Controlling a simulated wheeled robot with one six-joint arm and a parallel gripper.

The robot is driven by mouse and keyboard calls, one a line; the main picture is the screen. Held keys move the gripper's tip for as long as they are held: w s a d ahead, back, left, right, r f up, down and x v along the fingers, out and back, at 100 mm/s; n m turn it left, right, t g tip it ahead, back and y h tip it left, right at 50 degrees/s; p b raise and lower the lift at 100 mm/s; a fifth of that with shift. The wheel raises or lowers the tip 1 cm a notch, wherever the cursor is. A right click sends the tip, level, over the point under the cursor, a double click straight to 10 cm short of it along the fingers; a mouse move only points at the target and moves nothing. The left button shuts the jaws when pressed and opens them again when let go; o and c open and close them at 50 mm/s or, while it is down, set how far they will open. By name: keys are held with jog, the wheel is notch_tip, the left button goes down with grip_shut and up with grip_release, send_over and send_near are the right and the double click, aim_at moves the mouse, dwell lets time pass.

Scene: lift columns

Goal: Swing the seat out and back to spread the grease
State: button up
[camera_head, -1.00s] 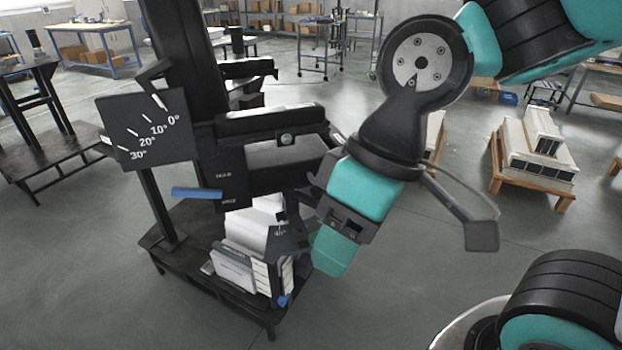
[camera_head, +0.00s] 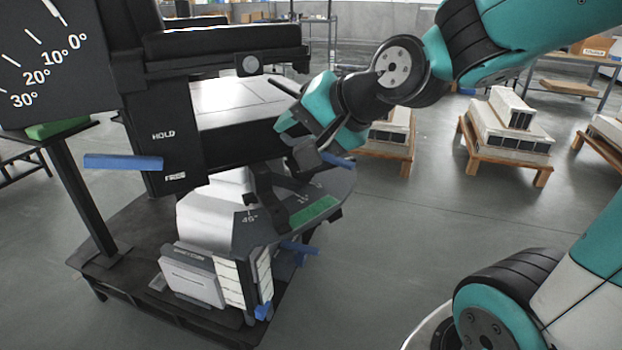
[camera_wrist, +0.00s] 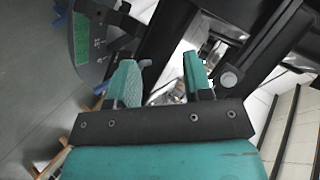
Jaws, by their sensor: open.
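What looks like the seat (camera_head: 225,40), a black padded block with a round knob on its side, is on the dark lift column at upper left. A grey box-like body (camera_head: 235,112) is below it. A blue lever (camera_head: 122,162) sticks out left beside the HOLD label. A lower dark plate has a 45° mark and a green band (camera_head: 315,210). My gripper (camera_wrist: 160,82) is at the right end of the body. In the wrist view its two teal fingers are apart, with dark and bright metal parts beyond them. I cannot tell whether they touch anything.
A black angle dial (camera_head: 45,60) stands at the left. More blue levers (camera_head: 300,248) show low on the column, above the dark base platform (camera_head: 110,290). Wooden pallets with white blocks (camera_head: 505,140) are behind at right. The floor at right centre is clear.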

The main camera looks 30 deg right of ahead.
jog(key=w+d+f+m+t+h+b, duration=0.3)
jog(key=d+f+m+t+h+b, duration=0.25)
jog(key=d+f+m+b, duration=0.55)
jog(key=shift+n, duration=0.3)
jog(key=p+x, duration=0.5)
jog(key=d+r+p+x, duration=0.1)
jog(key=p+x, duration=0.5)
jog(key=r+p+x, duration=0.1)
jog(key=p+x, duration=0.4)
jog(key=x, duration=0.1)
jog(key=shift+w+d, duration=0.3)
jog(key=shift+d, duration=0.1)
